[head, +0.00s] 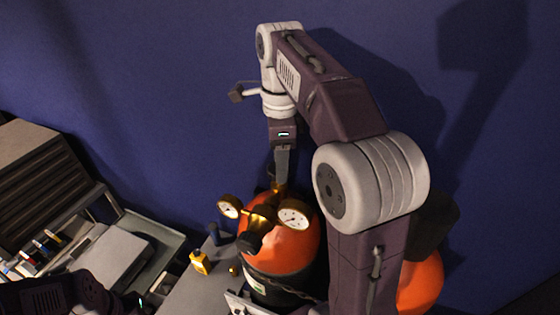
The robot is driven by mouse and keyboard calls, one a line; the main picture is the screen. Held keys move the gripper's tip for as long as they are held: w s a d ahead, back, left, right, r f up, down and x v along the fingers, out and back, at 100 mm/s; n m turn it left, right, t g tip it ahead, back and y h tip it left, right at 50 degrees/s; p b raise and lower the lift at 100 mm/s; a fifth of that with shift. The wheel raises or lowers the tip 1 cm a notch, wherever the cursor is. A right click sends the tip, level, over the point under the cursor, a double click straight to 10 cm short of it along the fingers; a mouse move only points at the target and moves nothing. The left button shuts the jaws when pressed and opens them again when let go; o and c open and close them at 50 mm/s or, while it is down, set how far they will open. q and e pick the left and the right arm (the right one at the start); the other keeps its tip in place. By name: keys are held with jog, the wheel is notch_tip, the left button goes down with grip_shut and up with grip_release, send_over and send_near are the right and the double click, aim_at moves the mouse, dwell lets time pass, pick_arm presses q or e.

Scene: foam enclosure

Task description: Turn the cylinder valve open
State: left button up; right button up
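An orange cylinder (290,246) with a dark lower band stands upright at the centre. Its brass regulator (262,217) carries two round gauges, one on the left (229,206) and one on the right (293,215). The brass valve (279,188) is at the top behind the regulator, mostly hidden by my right gripper. My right gripper (281,182) points straight down with its tips at the valve. Its fingers overlap from this side, so I cannot tell their opening or whether they grip. My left arm shows at the bottom left; its fingers cannot be made out.
A second orange cylinder (421,284) stands behind my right arm. A bench with a grey case (112,258) and a slatted cabinet (45,190) fill the left. A blue wall (150,90) is behind.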

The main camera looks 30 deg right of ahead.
jog(key=shift+w+f, duration=0.1)
jog(key=shift+w, duration=0.05)
jog(key=shift+n, duration=0.3)
jog(key=n+p, duration=0.2)
jog(key=n, duration=0.1)
jog(key=shift+r, duration=0.2)
jog(key=n+p, duration=0.2)
jog(key=n, duration=0.4)
jog(key=shift+n, duration=0.4)
jog(key=n+p, duration=0.2)
jog(key=n, duration=0.3)
jog(key=shift+a, duration=0.1)
jog(key=n+p, duration=0.1)
jog(key=n, duration=0.4)
jog(key=shift+f+n, duration=0.15)
jog(key=shift+n, duration=0.25)
